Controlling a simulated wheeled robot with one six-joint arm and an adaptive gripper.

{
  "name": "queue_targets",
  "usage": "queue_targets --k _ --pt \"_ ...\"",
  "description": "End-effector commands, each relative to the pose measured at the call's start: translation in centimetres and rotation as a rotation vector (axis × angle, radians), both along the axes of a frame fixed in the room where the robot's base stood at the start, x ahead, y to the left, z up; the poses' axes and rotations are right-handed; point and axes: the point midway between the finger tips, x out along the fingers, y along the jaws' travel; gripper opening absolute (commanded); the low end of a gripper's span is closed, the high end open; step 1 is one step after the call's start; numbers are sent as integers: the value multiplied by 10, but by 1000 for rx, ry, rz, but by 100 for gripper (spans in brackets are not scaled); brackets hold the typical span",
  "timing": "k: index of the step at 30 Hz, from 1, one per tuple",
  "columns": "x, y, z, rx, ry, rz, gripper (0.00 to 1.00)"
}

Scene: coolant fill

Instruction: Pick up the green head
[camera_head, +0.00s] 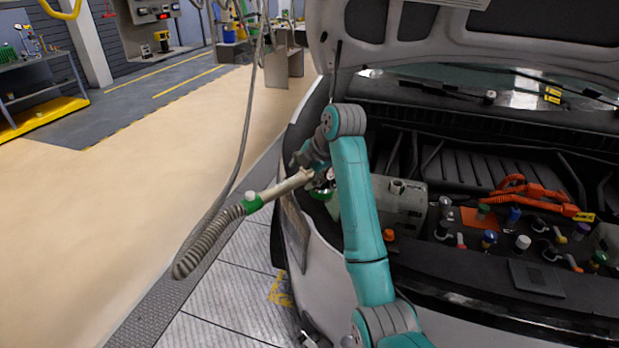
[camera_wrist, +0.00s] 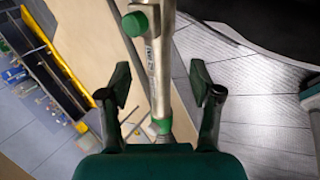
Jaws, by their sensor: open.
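The green head (camera_head: 275,192) is a pale metal tube with a green collar at its hose end, hanging on a ribbed grey hose beside the car's front left corner. In the wrist view the tube (camera_wrist: 158,62) runs upright between my fingers, with a green knob on its side and a green band near my palm. My gripper (camera_wrist: 158,84) is open, with one green-padded finger on each side of the tube and visible gaps to both. In the head view my gripper (camera_head: 312,160) is at the tube's upper end, partly hidden by my arm.
The open car engine bay (camera_head: 470,140) with coloured caps and orange cables lies to the right, under the raised hood. A thin cable hangs above the hose (camera_head: 205,238). A workbench (camera_head: 40,80) stands far left. The floor to the left is free.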

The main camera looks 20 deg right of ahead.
Motion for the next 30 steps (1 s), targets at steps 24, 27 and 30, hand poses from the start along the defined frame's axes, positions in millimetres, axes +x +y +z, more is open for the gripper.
queue_targets --k 24,27,30 --pt "35 18 -54 -1 0 -1 64" --pt "35 18 -54 -1 0 -1 64" --pt "35 17 -53 -1 0 -1 39"
